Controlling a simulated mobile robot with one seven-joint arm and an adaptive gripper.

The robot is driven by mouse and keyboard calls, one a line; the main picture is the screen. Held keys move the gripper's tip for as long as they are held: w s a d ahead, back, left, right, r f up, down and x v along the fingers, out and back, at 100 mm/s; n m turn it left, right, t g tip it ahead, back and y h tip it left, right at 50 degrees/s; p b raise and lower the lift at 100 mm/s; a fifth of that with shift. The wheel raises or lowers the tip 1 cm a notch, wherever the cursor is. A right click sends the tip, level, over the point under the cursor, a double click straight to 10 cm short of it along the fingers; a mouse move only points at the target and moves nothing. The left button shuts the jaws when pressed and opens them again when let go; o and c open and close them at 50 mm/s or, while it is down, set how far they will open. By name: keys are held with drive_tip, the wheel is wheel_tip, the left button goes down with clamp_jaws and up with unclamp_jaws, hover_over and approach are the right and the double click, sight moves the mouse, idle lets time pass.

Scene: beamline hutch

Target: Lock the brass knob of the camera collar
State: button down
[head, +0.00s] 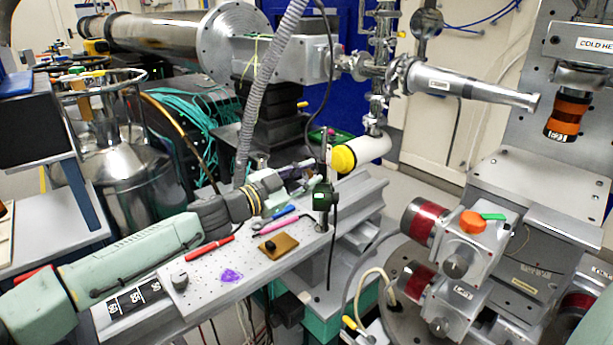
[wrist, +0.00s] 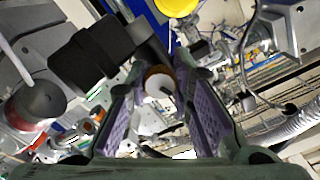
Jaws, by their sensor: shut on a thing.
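My gripper (wrist: 163,92) shows in the wrist view, its two purple-padded fingers either side of a round knob with a brass-brown rim (wrist: 155,71) and a pale end face. I take this to be the brass knob of the camera collar; the fingers are shut on it. A black block (wrist: 95,52) with a dark arm stands just left of the knob; I cannot tell if it is the camera. In the head view my gripper (head: 303,168) reaches over the back of the perforated bench. The knob and collar cannot be made out there, and the knob's turn angle is unclear.
A white cylinder with a yellow cap (head: 343,159) lies close beyond my gripper. A dark green box on a thin rod (head: 323,196) stands just right of it. Pens, a brown block (head: 278,245) and a purple patch (head: 231,275) lie on the bench (head: 205,297). A ribbed hose (head: 262,85) hangs behind.

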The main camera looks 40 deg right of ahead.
drive_tip(key=c, duration=1.4)
unclamp_jaws()
drive_tip(key=n+p, duration=0.1)
drive_tip(key=n, duration=0.1)
drive_tip(key=shift+r+n, duration=0.15)
drive_tip(key=shift+n, duration=0.25)
drive_tip(key=n+p, duration=0.1)
drive_tip(key=n, duration=0.1)
drive_tip(key=shift+n, duration=0.4)
drive_tip(key=a+b, duration=0.3)
drive_tip(key=a, duration=0.8)
drive_tip(key=s+a+r+m+g+h+b, duration=0.1)
drive_tip(key=s+a+r+m+h+b, duration=0.1)
drive_tip(key=s+r+b, duration=0.3)
drive_tip(key=s+a+r+m+g+h+b, duration=0.2)
drive_tip(key=s+a+r+m+b, duration=0.2)
drive_tip(key=s+r, duration=0.6)
drive_tip(key=s+m+b, duration=0.1)
drive_tip(key=s+b, duration=0.1)
drive_tip(key=s, duration=0.2)
drive_tip(key=shift+a+r+m, duration=0.3)
drive_tip(key=shift+a, duration=0.1)
drive_tip(key=shift+s, duration=0.15)
